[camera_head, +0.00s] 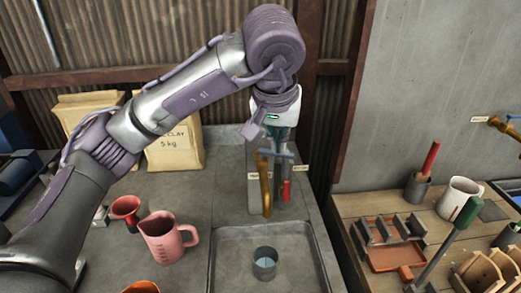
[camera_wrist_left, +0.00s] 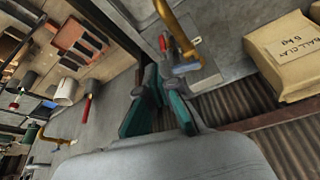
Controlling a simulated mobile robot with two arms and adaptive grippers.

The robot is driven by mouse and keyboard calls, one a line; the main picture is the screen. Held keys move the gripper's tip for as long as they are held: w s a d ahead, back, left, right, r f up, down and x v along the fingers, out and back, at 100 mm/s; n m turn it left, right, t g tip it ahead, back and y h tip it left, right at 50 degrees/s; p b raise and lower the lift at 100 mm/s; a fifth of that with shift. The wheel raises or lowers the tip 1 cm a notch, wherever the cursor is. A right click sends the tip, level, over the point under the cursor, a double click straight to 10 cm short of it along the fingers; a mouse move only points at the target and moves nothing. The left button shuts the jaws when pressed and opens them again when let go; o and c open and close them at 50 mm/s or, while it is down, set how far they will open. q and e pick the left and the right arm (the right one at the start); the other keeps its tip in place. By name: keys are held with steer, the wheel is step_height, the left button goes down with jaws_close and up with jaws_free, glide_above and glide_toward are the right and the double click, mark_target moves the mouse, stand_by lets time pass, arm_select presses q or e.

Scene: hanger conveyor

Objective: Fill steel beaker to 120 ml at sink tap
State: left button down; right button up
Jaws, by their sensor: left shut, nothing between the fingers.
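The steel beaker (camera_head: 265,263) stands upright in the sink basin (camera_head: 228,266), under the mouth of the brass tap (camera_head: 265,190). A thin stream seems to fall from the tap into the beaker, and pale blue water shows inside. I cannot read its level. My left gripper (camera_head: 276,148) is shut and empty, pointing down at the tap's blue lever (camera_head: 275,154); I cannot tell whether it touches. In the left wrist view its teal fingers (camera_wrist_left: 163,84) are beside the tap (camera_wrist_left: 178,25). My right gripper is not in view.
A pink measuring jug (camera_head: 167,238) and a red funnel (camera_head: 126,208) stand left of the sink. Ball clay bags (camera_head: 178,150) stand behind. A wooden bench (camera_head: 350,208) at right holds a tray, a white mug (camera_head: 460,194) and tools.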

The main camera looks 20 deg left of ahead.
mark_target(284, 155)
arm_select(q)
steer(key=w+f+p, duration=0.1)
steer(key=w+f, duration=0.1)
steer(key=w+f+p, duration=0.2)
steer(key=f, duration=0.1)
steer(key=w+f+p, duration=0.1)
steer(key=w+f, duration=0.1)
steer(key=f, duration=0.1)
steer(key=shift+w+a+f+p, duration=0.1)
steer(key=shift+w+f+p, duration=0.05)
steer(key=shift+w+p, duration=0.15)
steer(key=shift+w+f, duration=0.1)
steer(key=shift+w, duration=0.35)
